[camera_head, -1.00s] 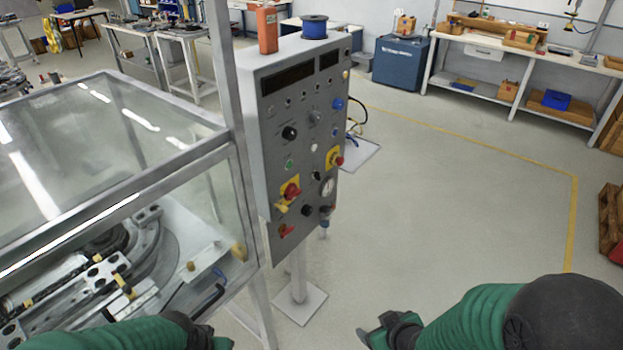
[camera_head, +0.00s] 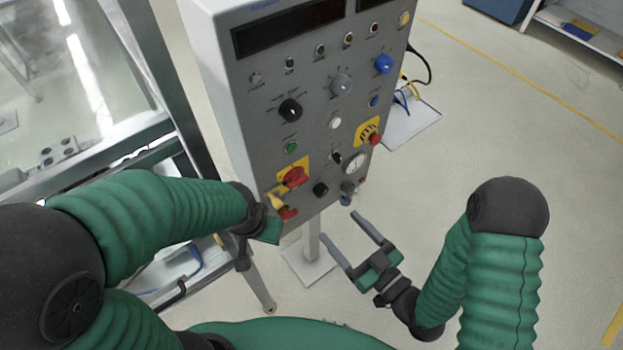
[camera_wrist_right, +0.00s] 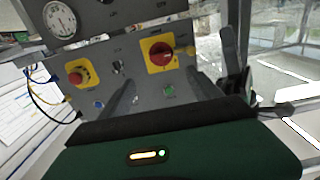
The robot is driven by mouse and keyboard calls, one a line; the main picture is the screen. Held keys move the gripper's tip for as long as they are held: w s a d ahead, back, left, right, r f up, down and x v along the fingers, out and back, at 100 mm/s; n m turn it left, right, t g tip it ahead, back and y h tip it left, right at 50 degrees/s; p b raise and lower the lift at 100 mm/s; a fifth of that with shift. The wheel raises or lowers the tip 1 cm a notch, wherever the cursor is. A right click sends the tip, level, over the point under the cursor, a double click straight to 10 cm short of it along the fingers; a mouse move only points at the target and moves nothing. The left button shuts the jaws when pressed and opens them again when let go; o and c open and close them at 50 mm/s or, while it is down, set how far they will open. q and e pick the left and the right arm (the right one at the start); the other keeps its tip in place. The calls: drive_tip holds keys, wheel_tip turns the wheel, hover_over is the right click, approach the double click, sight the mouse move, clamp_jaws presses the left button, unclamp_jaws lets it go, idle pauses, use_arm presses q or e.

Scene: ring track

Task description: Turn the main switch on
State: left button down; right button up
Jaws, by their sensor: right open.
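The control panel (camera_head: 315,110) stands upright ahead of me. A red rotary switch on a yellow plate (camera_head: 294,177), likely the main switch, is at its lower left; it also shows in the right wrist view (camera_wrist_right: 160,53), where the panel looks upside down. A yellow piece hangs at the switch's left. My left gripper (camera_head: 266,230) is close below and left of the switch; its fingers are mostly hidden, and contact cannot be told. My right gripper (camera_head: 347,226) is open and empty, in front of the panel's lower edge, apart from it.
A second yellow plate with a red knob (camera_head: 368,132) is at the panel's right. A round gauge (camera_head: 354,163), black knobs and a green button (camera_head: 291,147) lie around the switch. A glass-sided machine enclosure (camera_head: 95,165) is at left.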

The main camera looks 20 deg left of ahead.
sight(301, 184)
drive_tip(key=p+x, duration=0.2)
drive_tip(key=x, duration=1.2)
drive_tip(key=shift+a+r, duration=0.1)
drive_tip(key=shift+a, duration=0.05)
drive_tip(key=shift+w+a, duration=0.2)
drive_tip(key=shift+a, duration=0.2)
drive_tip(key=shift+d, duration=0.1)
drive_tip(key=c, duration=1.4)
use_arm(q)
drive_tip(key=shift+s+r, duration=0.4)
drive_tip(key=shift+r, duration=0.25)
